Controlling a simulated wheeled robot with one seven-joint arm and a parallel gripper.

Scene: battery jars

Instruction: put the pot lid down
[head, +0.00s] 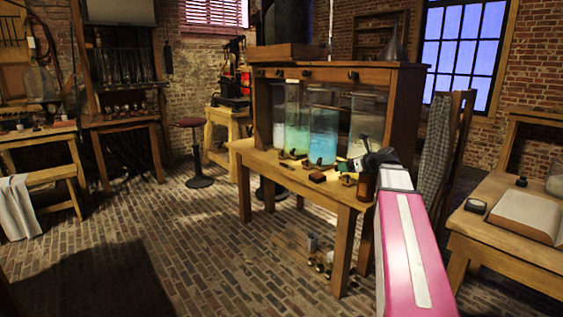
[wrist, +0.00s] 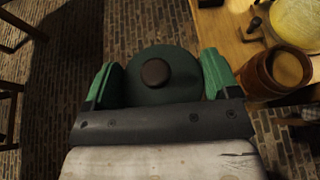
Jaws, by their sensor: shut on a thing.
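The pot lid (wrist: 172,89), a dark green disc with a round brown knob, sits between the green fingers of my gripper (wrist: 160,76) in the wrist view. My gripper is shut on it at its two sides. Behind the lid the wrist view shows brick floor, with a table edge to the right. In the head view my gripper (head: 346,165) is at the right front of the wooden table (head: 318,184). The lid cannot be made out clearly there. A brown round pot (wrist: 276,72) stands right of the right finger, near the table edge.
Several glass jars with blue, green and clear contents, such as the blue one (head: 323,140), stand under the table's wooden frame (head: 400,105). Small items lie along the front. A side table with an open book (head: 525,213) is at right. The floor at left is mostly clear.

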